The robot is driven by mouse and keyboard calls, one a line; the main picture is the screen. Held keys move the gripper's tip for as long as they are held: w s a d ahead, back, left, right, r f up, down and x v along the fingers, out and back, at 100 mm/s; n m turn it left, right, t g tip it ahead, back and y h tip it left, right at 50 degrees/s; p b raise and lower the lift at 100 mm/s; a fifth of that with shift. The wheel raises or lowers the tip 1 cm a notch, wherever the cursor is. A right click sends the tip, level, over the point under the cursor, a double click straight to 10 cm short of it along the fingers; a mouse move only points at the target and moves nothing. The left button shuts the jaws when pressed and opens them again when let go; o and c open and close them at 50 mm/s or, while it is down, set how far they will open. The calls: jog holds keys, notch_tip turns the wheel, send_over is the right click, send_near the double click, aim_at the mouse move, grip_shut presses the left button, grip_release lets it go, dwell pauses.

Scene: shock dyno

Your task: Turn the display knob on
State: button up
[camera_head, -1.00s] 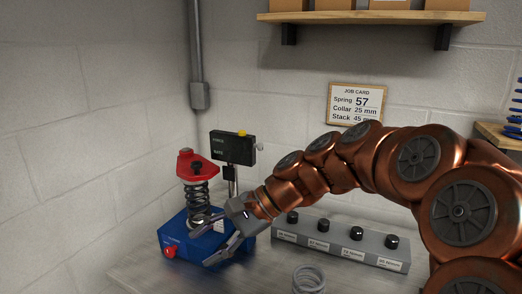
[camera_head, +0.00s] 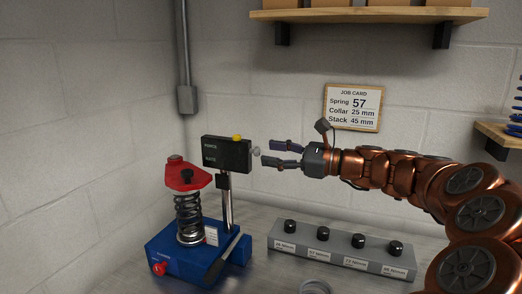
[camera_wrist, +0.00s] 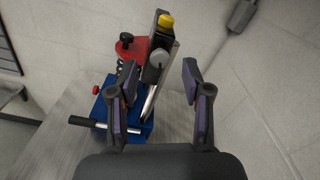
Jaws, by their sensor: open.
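The black display box (camera_head: 227,153) stands on a post above the blue dyno base (camera_head: 167,248). It carries FORCE and RATE labels and a yellow button (camera_head: 237,138) on top. The small grey display knob (camera_head: 256,152) sticks out of its right side. My gripper (camera_head: 276,154) is open and level with the knob, just to its right, with its fingers pointing left at it. In the wrist view, the knob (camera_wrist: 158,58) shows between the two fingers and beyond their tips, a little left of the middle. The gripper appears apart from the knob and holds nothing.
A coil spring (camera_head: 188,217) under a red clamp (camera_head: 186,177) stands on the base. A red knob (camera_head: 158,268) and a lever (camera_head: 221,260) sit at its front. A grey rack (camera_head: 340,258) with several black knobs stands to the right. Air around the display is free.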

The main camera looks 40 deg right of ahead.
aim_at(259, 151)
jog(key=shift+x, duration=1.7)
jog(key=shift+c, duration=0.4)
grip_shut()
